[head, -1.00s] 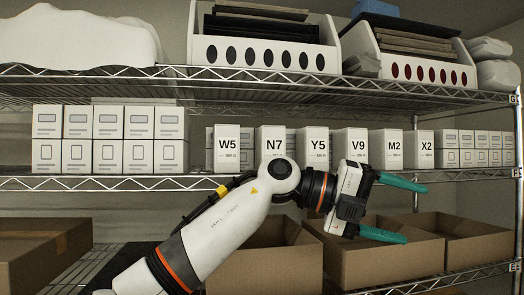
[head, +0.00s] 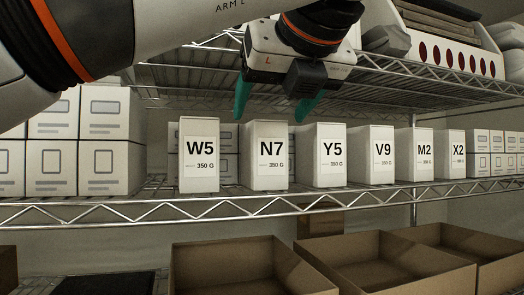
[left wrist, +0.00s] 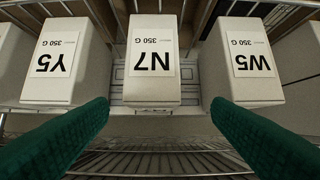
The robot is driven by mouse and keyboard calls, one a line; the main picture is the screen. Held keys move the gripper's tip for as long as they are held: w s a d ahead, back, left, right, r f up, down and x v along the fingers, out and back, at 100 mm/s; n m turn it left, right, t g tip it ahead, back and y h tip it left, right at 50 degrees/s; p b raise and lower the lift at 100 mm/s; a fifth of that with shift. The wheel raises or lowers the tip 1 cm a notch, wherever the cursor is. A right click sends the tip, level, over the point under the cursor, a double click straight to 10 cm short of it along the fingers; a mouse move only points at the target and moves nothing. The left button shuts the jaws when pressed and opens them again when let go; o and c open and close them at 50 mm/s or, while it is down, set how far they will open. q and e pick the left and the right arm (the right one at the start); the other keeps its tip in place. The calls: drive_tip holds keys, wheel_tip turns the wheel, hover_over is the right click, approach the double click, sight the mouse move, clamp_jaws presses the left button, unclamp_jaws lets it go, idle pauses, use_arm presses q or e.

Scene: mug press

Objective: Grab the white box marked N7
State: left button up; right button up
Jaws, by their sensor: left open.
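The white box marked N7 (head: 266,158) stands upright on the middle wire shelf, between the boxes marked W5 (head: 200,156) and Y5 (head: 323,157). My left gripper (head: 271,115) points down in front of and above the N7 box, its two green fingers apart. In the left wrist view the N7 box (left wrist: 152,62) shows upside down, centred between the open fingers (left wrist: 158,128), with nothing held. Part of the N7 label and its whole front are clear of the fingers. My right gripper is not in view.
Boxes V9 (head: 375,155), M2 (head: 416,155) and X2 (head: 451,155) stand to the right. The upper wire shelf (head: 200,75) hangs close above. Open cardboard cartons (head: 245,268) sit below.

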sight(263, 137)
use_arm(q)
drive_tip(key=p+x, duration=0.1)
drive_tip(key=x, duration=0.3)
drive_tip(key=shift+w+r, duration=0.1)
drive_tip(key=p+x, duration=0.1)
drive_tip(key=x, duration=0.1)
drive_tip(key=p+x, duration=0.1)
drive_tip(key=x, duration=0.1)
drive_tip(key=shift+w+d+p, duration=0.1)
drive_tip(key=shift+d+p, duration=0.25)
drive_tip(key=shift+w+a+f, duration=0.15)
drive_tip(key=shift+w+f, duration=0.1)
drive_tip(key=shift+f, duration=0.15)
drive_tip(key=shift+s+r, duration=0.1)
drive_tip(key=shift+s, duration=0.1)
drive_tip(key=c, duration=0.8)
drive_tip(key=shift+w, duration=0.1)
drive_tip(key=c, duration=0.5)
drive_tip(key=shift+r, duration=0.15)
